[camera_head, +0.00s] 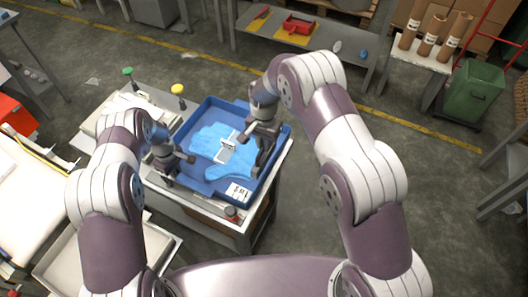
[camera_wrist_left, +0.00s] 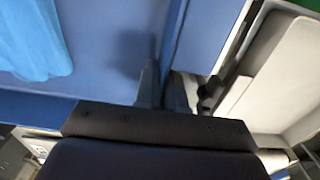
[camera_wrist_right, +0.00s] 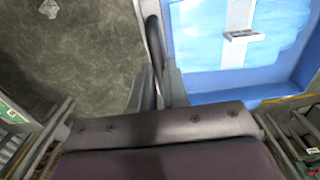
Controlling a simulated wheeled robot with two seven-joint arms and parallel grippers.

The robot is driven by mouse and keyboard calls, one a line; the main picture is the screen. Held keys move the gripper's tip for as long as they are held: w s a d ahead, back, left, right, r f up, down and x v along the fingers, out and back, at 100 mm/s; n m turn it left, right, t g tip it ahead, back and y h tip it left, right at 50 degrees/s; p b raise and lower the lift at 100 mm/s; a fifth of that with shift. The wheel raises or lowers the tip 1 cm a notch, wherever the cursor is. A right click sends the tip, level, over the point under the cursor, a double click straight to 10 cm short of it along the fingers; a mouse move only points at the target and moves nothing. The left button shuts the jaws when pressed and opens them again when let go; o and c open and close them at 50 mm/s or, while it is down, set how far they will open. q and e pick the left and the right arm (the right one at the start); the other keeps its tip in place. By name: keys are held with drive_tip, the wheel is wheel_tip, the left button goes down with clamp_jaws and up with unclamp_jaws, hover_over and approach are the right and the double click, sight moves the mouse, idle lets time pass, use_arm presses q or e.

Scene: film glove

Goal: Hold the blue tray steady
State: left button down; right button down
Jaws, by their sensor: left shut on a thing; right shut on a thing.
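The blue tray (camera_head: 213,107) lies on a grey table, with a light blue glove-shaped sheet (camera_head: 207,139) spread inside it. My left gripper (camera_head: 172,170) is shut on the tray's left wall; in the left wrist view the fingers (camera_wrist_left: 163,90) straddle the wall. My right gripper (camera_head: 263,160) is at the tray's right side; in the right wrist view its fingers (camera_wrist_right: 157,88) close around a dark curved bar along that edge. A small white-grey piece (camera_head: 225,151) lies on the sheet. My right gripper hides part of the tray's right wall.
Tools (camera_head: 214,205) lie at the table's front edge. A side surface with white material (camera_head: 125,110) stands to the left. Open floor lies to the right.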

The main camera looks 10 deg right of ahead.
wheel_tip(320, 180, up, 4)
drive_tip(key=shift+f, duration=0.25)
use_arm(q)
drive_tip(key=c, duration=1.2)
unclamp_jaws()
drive_tip(key=shift+o, duration=0.3)
use_arm(e)
drive_tip(key=shift+w+d+f, duration=0.1)
